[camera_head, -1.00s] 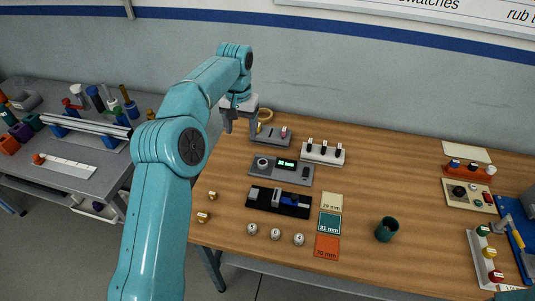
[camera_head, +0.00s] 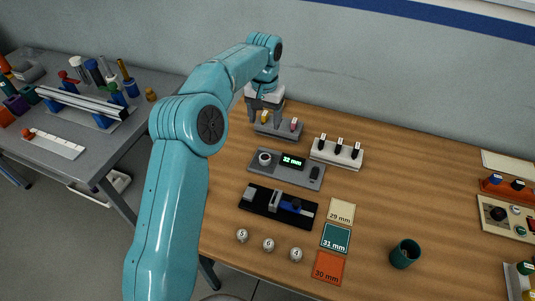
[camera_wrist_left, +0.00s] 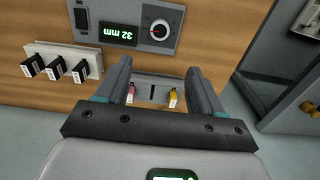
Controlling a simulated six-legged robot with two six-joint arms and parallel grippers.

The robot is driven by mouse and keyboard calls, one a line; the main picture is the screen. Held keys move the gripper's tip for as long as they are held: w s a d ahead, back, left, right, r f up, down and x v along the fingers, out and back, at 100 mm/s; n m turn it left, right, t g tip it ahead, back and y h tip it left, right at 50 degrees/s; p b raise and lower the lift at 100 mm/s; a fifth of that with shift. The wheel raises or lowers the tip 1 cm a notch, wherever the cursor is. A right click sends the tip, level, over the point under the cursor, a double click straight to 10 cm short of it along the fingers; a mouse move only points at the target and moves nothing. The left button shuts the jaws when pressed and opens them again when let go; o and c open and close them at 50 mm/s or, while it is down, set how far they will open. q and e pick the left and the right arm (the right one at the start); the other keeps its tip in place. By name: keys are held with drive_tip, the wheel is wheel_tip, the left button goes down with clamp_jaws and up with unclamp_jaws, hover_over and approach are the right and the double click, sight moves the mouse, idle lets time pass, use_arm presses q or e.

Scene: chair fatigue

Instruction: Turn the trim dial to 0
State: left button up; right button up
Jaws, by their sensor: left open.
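A grey panel (camera_head: 303,176) stands on the wooden table. It carries a round dial (camera_head: 265,158) with a white rim at its left and a lit display (camera_head: 293,161) reading 32 mm. The wrist view shows the dial (camera_wrist_left: 159,29) with a dark centre and marks around it; its exact setting is too small to read. I cannot tell for certain that it is the trim dial. My left gripper (camera_head: 266,116) is open and empty, with its fingers either side of a grey block with a pink and a yellow lever (camera_wrist_left: 152,92). My right gripper is not in view.
A white block with black switches (camera_head: 337,152) stands right of the lever block. A black slide fixture (camera_head: 277,206) lies in front of the panel. Another panel (camera_head: 508,217) with a black knob is at far right.

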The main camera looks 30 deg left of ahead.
sight(265, 157)
use_arm(q)
wheel_tip(265, 157, down, 15)
drive_tip(key=shift+s+d+r+p, duration=0.1)
drive_tip(key=shift+p, duration=0.45)
drive_tip(key=shift+f, duration=0.4)
drive_tip(key=c, duration=1.1)
